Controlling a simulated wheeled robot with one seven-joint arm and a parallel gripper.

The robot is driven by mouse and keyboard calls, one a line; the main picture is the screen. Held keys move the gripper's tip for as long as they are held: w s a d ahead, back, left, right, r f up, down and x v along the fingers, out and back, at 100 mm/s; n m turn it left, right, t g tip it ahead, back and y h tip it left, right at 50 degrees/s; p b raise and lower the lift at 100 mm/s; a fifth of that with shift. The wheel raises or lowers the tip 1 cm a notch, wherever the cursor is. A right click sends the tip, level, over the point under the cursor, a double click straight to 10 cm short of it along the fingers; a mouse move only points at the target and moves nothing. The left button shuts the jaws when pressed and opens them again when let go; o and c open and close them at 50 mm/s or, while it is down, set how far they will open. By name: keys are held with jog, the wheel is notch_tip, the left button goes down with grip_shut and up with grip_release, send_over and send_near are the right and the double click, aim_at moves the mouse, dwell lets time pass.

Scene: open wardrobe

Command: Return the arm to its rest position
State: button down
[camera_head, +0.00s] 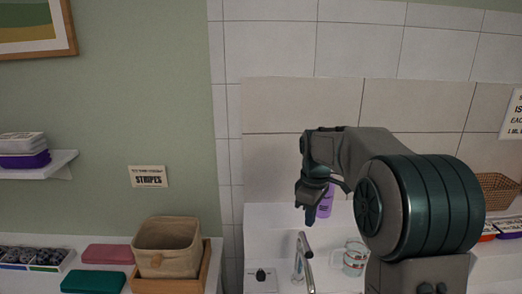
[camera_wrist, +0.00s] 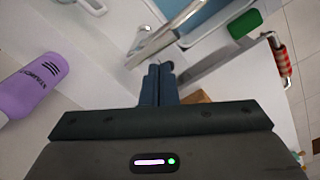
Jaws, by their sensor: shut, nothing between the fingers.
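My gripper (camera_head: 308,212) hangs from my bent arm, fingers pointing down, in front of the tiled wall near the sink. In the wrist view the gripper (camera_wrist: 158,72) has its two fingers together with nothing between them. Behind it in the head view is a purple bottle (camera_head: 325,203), partly hidden by the gripper. The bottle (camera_wrist: 35,85) also shows at the left of the wrist view, apart from the fingers.
A metal faucet (camera_head: 301,262) stands below my gripper, with a glass mug (camera_head: 354,258) to its right. A woven basket (camera_head: 167,247) sits in a wooden tray at left. A wicker basket (camera_head: 494,190) is at far right.

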jog(key=s+f+m+t+b, duration=0.2)
jog(key=s+m, duration=0.9)
jog(key=s, duration=1.6)
jog(key=shift+f+t, duration=0.45)
jog(key=shift+t, duration=0.25)
jog(key=shift+s, duration=0.1)
